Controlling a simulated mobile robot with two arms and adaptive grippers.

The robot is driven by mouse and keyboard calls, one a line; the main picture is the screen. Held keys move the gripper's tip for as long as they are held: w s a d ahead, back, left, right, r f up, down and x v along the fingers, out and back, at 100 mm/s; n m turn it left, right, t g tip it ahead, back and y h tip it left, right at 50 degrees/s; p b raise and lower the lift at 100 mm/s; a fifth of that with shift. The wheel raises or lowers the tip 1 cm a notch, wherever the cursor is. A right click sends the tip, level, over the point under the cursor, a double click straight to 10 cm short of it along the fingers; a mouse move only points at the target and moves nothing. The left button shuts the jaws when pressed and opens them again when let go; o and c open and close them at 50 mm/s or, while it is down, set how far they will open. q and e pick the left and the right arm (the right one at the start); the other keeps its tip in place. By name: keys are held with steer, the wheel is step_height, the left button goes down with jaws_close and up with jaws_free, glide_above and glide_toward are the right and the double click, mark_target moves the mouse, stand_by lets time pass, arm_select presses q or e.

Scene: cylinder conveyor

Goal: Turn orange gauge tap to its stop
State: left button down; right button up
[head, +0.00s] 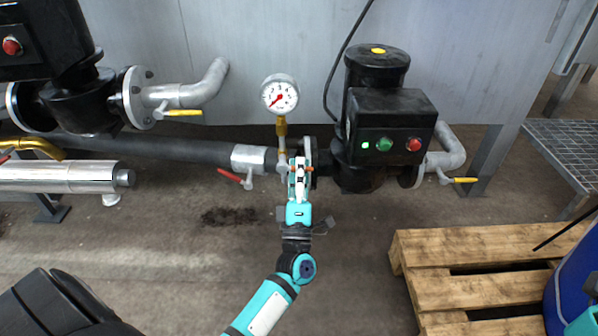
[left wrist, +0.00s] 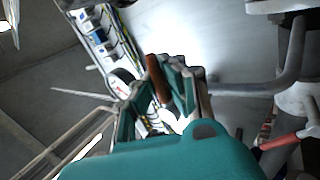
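The orange tap handle (head: 301,172) below the pressure gauge (head: 279,95) is mostly hidden behind my left gripper (head: 299,166) in the head view. The gauge has a white dial, a red needle and a brass stem. In the left wrist view, the orange handle (left wrist: 157,79) shows between the teal fingers of my left gripper (left wrist: 155,100), close against the right-hand finger. A gap shows lower down between the fingers. Whether both fingers press on the handle I cannot tell. My right gripper is not in view.
A red lever (head: 236,178) sits just left on the pipe (head: 170,147). The black pump box (head: 390,125) with lit green and red buttons stands close on the right. A wooden pallet (head: 480,262) and a blue drum (head: 573,280) are at the lower right.

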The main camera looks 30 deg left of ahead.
arm_select(q)
steer(key=shift+n+g+y, duration=0.4)
steer(key=shift+n+y, duration=0.4)
steer(key=shift+n, duration=0.3)
steer(key=c, duration=1.3)
jaws_free()
steer(key=shift+r, duration=0.15)
steer(key=shift+c, duration=0.2)
steer(key=v, duration=1.2)
steer(key=shift+s, duration=0.1)
